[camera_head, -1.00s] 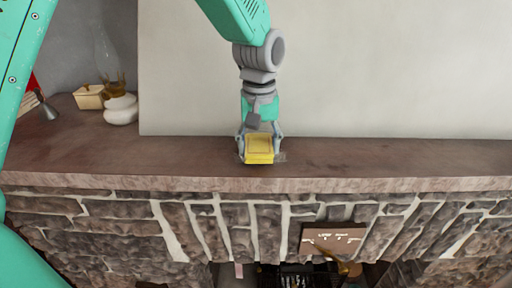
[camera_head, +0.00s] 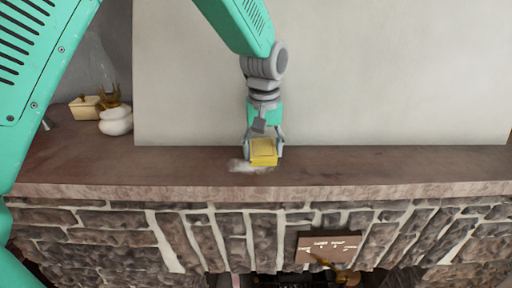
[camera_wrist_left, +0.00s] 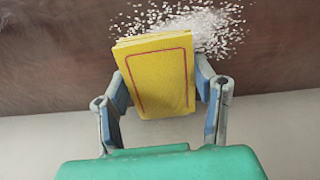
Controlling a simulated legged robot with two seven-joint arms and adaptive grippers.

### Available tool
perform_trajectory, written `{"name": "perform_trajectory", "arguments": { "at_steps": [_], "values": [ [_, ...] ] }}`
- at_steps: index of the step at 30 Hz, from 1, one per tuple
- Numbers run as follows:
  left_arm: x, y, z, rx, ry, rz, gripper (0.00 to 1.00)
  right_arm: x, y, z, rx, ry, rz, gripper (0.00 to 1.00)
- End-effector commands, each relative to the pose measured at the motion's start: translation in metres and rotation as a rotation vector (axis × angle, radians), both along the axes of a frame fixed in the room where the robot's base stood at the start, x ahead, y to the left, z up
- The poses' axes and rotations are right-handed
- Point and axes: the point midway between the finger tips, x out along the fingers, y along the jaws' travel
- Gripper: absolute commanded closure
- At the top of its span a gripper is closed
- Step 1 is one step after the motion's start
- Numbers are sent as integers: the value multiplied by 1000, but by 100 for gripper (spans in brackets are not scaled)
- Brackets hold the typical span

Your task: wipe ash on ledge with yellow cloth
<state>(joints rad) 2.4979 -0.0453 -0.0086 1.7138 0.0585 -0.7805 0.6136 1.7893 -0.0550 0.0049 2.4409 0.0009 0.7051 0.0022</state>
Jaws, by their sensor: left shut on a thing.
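The yellow cloth (camera_head: 264,152) is a folded block with a dark border line, and it also shows in the left wrist view (camera_wrist_left: 158,75). My left gripper (camera_head: 263,148) is shut on it, with a finger on each side, low over the ledge (camera_head: 390,165). The ash (camera_head: 246,166) is a pale, speckled patch on the ledge, at the left and front of the cloth in the head view. In the left wrist view the ash (camera_wrist_left: 205,27) spreads beyond the cloth's far edge. Whether the cloth touches the ledge is hard to tell. My right gripper is not in view.
A white oil lamp (camera_head: 116,120) and a cream box (camera_head: 85,107) stand on the ledge's left end. A pale panel (camera_head: 330,70) rises behind the ledge. A brown sign (camera_head: 328,246) is on the stone front below. The ledge's right side is clear.

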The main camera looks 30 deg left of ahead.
Motion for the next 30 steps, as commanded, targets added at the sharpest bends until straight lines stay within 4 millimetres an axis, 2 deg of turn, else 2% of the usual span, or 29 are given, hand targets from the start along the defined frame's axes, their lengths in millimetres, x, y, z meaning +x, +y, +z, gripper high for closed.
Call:
{"name": "perform_trajectory", "arguments": {
  "at_steps": [9,17,25,30],
  "values": [
    [-25,-10,-2,-4,0,0,80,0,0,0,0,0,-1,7],
    [-31,-15,-3,-4,0,0,80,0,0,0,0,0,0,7],
    [-53,-30,-6,-2,4,0,80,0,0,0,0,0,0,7],
    [-59,-33,-7,-3,5,1,80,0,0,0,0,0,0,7]
  ]
}}
